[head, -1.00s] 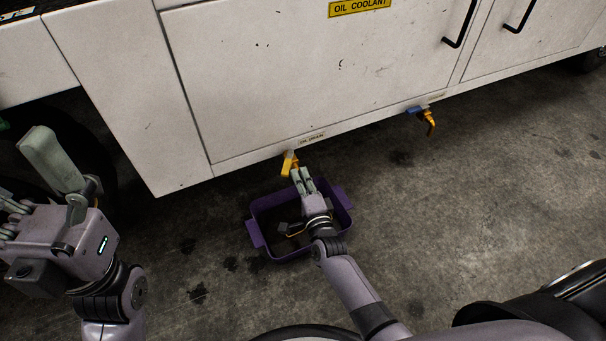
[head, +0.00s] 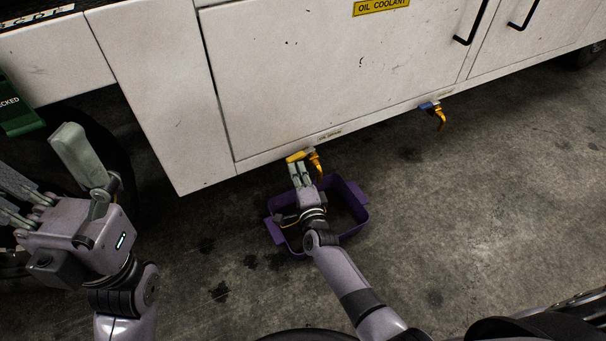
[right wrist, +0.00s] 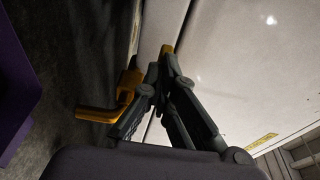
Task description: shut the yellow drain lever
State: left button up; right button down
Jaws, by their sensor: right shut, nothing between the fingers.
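The yellow drain lever (head: 297,156) sits on a valve under the lower edge of the white cabinet. It now lies roughly along that edge, across the brass spout (head: 316,164), which hangs down. My right gripper (head: 298,168) is shut and empty, its fingertips right at the lever; whether they touch it I cannot tell. In the right wrist view the lever's end (right wrist: 167,49) shows just past the closed fingertips (right wrist: 165,60), and the spout (right wrist: 112,105) is to the left. My left gripper (head: 50,170) is open and empty at the far left.
A purple tray (head: 350,206) stands on the floor below the valve, partly hidden by my right arm. A second valve with a blue lever (head: 428,106) is further right under the cabinet (head: 320,80). The concrete floor to the right is clear.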

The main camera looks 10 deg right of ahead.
jog(key=shift+w+a, duration=0.5)
jog(key=shift+a, duration=0.05)
dwell(0.4)
jog(key=s, duration=1.2)
